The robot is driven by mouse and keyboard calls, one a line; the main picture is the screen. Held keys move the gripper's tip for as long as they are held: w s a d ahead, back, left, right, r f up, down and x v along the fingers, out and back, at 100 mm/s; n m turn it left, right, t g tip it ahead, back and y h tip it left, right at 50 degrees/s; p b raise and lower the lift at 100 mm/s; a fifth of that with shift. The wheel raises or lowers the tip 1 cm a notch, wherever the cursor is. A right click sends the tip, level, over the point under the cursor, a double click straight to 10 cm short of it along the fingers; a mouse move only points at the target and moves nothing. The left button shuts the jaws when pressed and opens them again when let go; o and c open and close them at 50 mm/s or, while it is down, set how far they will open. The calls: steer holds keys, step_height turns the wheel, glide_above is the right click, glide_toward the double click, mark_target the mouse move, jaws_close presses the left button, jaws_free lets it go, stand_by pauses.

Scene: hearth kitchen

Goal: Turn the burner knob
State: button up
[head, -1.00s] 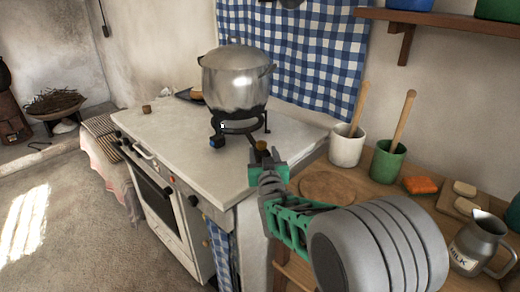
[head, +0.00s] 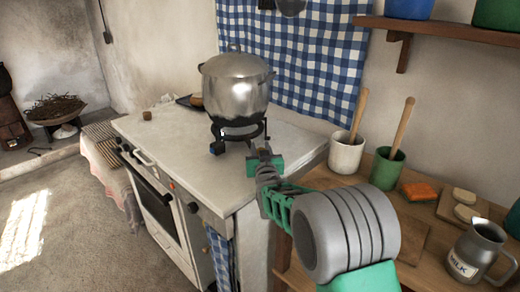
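A black burner stand (head: 238,131) sits on the white stove top, with a large lidded metal pot (head: 236,88) on it. A small dark block (head: 217,148) with a bluish tint is at the stand's front left; it may be the burner's knob, but it is too small to be sure. The stove's front panel also has small knobs, one of them black (head: 193,207). My gripper (head: 263,154) is over the stove top, just right of and in front of the burner stand, apart from the dark block. Its fingers are small and partly hidden, so their opening is unclear.
The white stove top (head: 170,140) is mostly clear on the left, with a small brown cube (head: 147,116) there. On the wooden counter at right stand a white crock (head: 346,155), a green crock (head: 387,169) and a metal milk jug (head: 478,252). A shelf (head: 450,24) hangs above.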

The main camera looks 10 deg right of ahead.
jaws_close()
